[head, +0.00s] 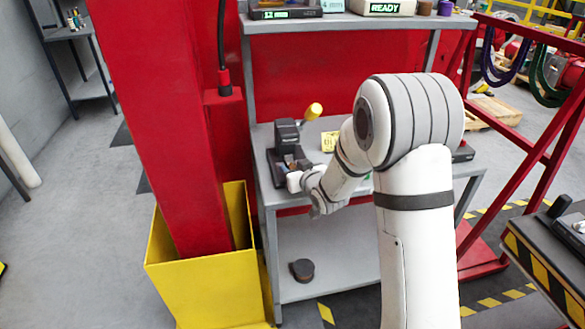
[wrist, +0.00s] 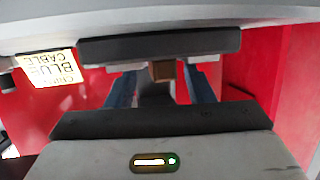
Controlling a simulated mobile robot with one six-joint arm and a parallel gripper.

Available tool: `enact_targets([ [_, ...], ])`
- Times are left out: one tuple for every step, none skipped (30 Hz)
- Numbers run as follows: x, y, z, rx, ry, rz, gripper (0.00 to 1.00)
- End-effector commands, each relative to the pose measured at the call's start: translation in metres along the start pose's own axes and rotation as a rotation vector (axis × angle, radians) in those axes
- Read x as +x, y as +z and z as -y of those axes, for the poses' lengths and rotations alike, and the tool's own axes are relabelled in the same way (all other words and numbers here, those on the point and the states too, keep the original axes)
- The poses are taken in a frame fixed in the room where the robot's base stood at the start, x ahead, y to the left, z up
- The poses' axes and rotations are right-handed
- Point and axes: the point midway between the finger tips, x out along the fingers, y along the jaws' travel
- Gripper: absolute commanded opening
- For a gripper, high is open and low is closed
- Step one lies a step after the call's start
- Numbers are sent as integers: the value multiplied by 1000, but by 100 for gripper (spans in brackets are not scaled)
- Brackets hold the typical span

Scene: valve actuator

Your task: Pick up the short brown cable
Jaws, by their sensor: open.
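My gripper (wrist: 160,92) is open in the wrist view, its two bluish fingers apart. A small brown block-like piece (wrist: 163,70) shows between and beyond the fingers, near a dark bar; it may be an end of the short brown cable, but I cannot tell. No full length of brown cable is clear in either view. In the head view my gripper (head: 292,171) is at the black device (head: 287,137) on the bench, low at its front. The fingertips are small there and partly hidden by the wrist.
A yellow-knobbed lever (head: 314,111) rises beside the device. A red column (head: 165,110) in a yellow base (head: 205,285) stands close on the left. A dark round object (head: 302,269) lies on the lower shelf (head: 345,265).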

Motion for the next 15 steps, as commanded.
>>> enact_targets([
  [1,0,0,0,0,0,48],
  [1,0,0,0,0,0,48],
  [1,0,0,0,0,0,48],
  [1,0,0,0,0,0,48],
  [1,0,0,0,0,0,48],
  [1,0,0,0,0,0,48],
  [1,0,0,0,0,0,45],
  [1,0,0,0,0,0,43],
  [1,0,0,0,0,0,40],
  [1,0,0,0,0,0,37],
  [1,0,0,0,0,1,35],
  [1,0,0,0,0,1,32],
  [1,0,0,0,0,1,29],
  [1,0,0,-1,0,1,27],
  [1,0,0,-1,-1,1,23],
])
